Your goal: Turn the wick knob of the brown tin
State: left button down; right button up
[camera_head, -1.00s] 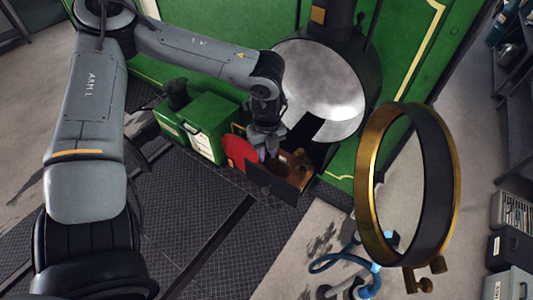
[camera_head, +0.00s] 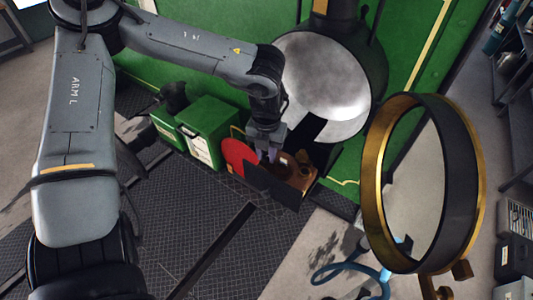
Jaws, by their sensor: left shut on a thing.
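The brown tin (camera_head: 302,172) sits low in front of the round grey boiler front, partly hidden behind a dark upright panel. My left gripper (camera_head: 267,156) points down at the tin's left side, between it and a red disc. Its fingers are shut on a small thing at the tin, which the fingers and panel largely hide. I take this to be the wick knob, but it is too small to make out. My right gripper is not in view.
The red disc (camera_head: 239,158) and dark panel (camera_head: 270,187) stand close around the gripper. Green boxes (camera_head: 207,132) are to the left. A large brass-rimmed ring (camera_head: 374,180) stands in the right foreground. The dark tread-plate floor (camera_head: 170,225) in front is clear.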

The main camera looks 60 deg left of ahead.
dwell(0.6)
pick_arm(q)
jog(key=c, duration=0.9)
grip_release()
